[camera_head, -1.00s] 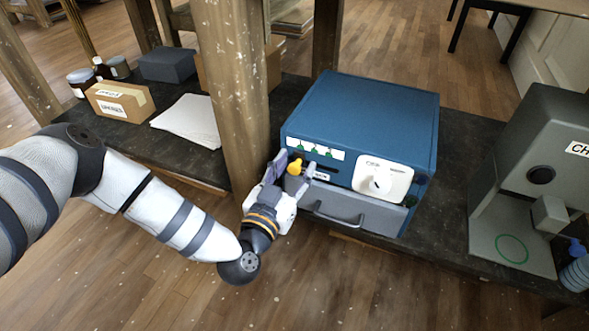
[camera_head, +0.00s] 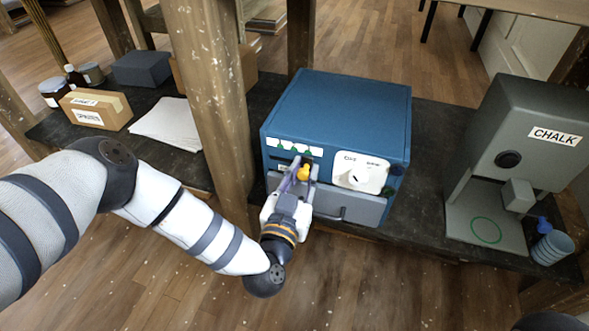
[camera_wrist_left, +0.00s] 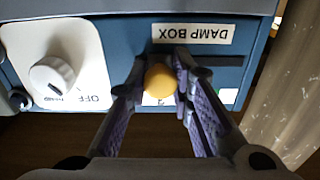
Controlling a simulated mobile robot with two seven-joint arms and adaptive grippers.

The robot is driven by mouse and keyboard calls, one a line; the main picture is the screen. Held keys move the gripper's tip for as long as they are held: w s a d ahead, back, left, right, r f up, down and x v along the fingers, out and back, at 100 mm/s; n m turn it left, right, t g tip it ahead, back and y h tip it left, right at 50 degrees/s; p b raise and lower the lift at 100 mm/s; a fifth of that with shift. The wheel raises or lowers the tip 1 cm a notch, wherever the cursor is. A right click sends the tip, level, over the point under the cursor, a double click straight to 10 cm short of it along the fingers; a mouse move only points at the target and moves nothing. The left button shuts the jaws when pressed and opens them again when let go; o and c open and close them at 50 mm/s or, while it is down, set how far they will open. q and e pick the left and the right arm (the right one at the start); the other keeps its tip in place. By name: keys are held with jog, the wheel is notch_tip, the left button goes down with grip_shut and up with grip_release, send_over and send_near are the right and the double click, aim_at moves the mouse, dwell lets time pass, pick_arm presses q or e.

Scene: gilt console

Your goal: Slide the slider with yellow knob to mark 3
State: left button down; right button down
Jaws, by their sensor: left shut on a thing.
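My left gripper (camera_head: 300,180) is shut on the knob. In the left wrist view the yellow knob (camera_wrist_left: 159,80) sits between the fingertips, with a dark slot (camera_wrist_left: 208,117) to its right. A small white label shows partly beneath the knob. My right gripper is not in view.
A white dial panel (camera_head: 347,181) is right of the knob, above a grey drawer (camera_head: 365,211) with a handle. A wooden post (camera_head: 212,90) stands close left of the box. A grey chalk machine (camera_head: 525,125) stands at the right.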

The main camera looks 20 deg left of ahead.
pick_arm(q)
jog(key=shift+d, duration=0.15)
jog(key=c, duration=1.4)
grip_release()
jog(key=shift+d, duration=0.1)
jog(key=s, duration=1.2)
jog(key=shift+a, duration=0.25)
